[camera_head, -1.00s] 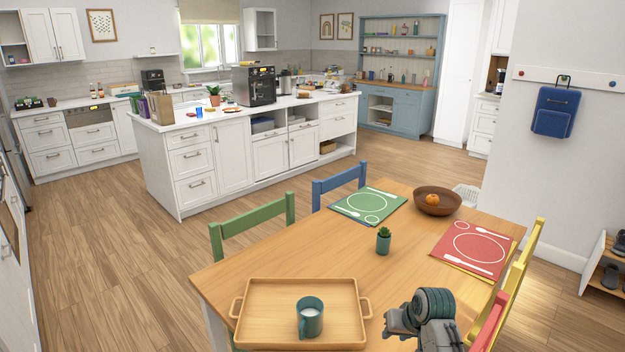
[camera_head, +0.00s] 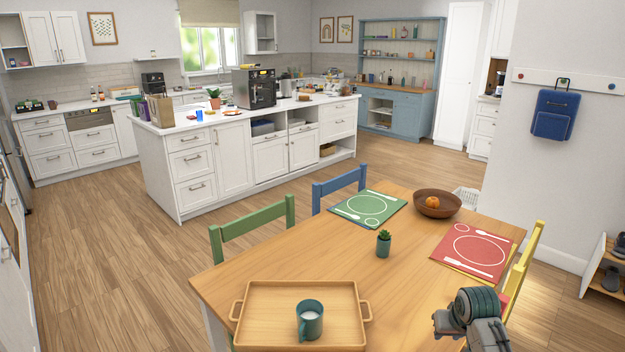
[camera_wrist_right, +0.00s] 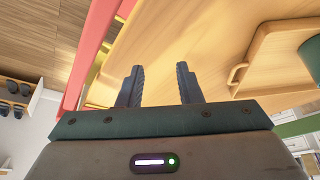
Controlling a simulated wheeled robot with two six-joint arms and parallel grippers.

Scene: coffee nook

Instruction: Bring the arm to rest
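My right arm shows at the bottom right of the head view, over the near right edge of the wooden table (camera_head: 320,247). In the right wrist view my right gripper (camera_wrist_right: 158,86) has its two dark fingers apart with nothing between them. The table top and the tray's corner (camera_wrist_right: 262,60) lie beyond the fingers. My left gripper is in neither view.
A wooden tray (camera_head: 262,320) holds a teal mug (camera_head: 310,322) with white liquid. A small potted plant (camera_head: 383,245), a red placemat (camera_head: 470,252), a green placemat (camera_head: 368,208) and a bowl (camera_head: 436,206) with an orange fruit stand on the table. Chairs surround it.

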